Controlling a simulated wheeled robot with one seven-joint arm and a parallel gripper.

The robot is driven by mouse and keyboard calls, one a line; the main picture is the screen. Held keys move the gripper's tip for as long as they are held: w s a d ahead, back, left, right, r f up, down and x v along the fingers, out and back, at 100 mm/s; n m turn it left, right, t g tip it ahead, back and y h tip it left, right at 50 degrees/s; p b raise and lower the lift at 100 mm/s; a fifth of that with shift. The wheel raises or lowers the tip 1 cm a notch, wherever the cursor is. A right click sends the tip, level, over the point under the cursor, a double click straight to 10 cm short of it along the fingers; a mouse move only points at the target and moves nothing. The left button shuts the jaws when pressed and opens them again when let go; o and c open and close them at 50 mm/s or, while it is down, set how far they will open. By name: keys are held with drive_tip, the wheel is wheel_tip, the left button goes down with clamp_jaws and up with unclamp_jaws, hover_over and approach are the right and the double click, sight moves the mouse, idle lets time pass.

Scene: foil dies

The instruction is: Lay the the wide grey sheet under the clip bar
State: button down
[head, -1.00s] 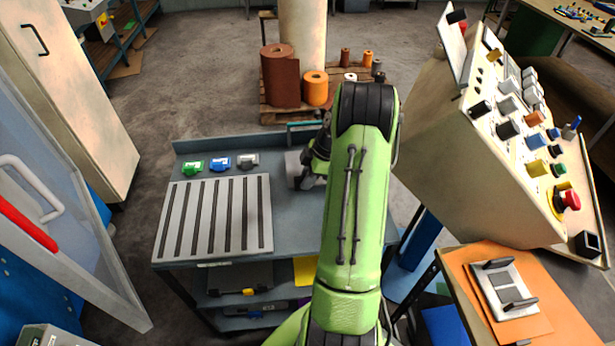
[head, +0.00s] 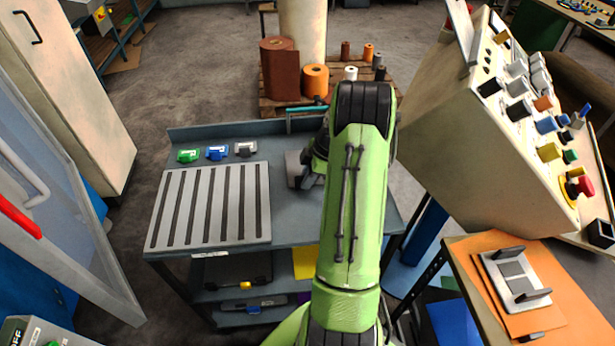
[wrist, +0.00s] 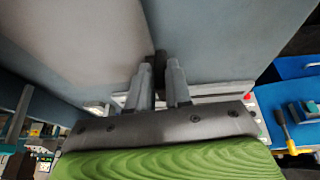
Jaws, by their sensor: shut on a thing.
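My gripper (wrist: 161,72) has its two fingers close together in the wrist view, shut on a small dark piece (wrist: 160,62) between the tips. I cannot tell what larger thing this piece belongs to. Broad plain grey-blue surfaces (wrist: 225,38) lie beyond the fingers. In the head view my green arm hides the fingertips, over the right part of the blue-grey bench. I cannot surely pick out the wide grey sheet. A grey plate (head: 512,268) with two black bars lies on an orange board at the right; whether it is the clip bar is unclear.
A tilted control console (head: 470,125) stands close right. Rolls (head: 281,70) on a pallet stand behind.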

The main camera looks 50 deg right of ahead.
drive_tip(key=shift+f+b, duration=0.4)
drive_tip(key=shift+f, duration=0.1)
drive_tip(key=c, duration=1)
unclamp_jaws()
drive_tip(key=shift+o, duration=0.2)
drive_tip(key=p+v, duration=0.3)
drive_tip(key=v, duration=1.3)
drive_tip(key=shift+p, duration=0.3)
drive_tip(key=shift+w, duration=0.1)
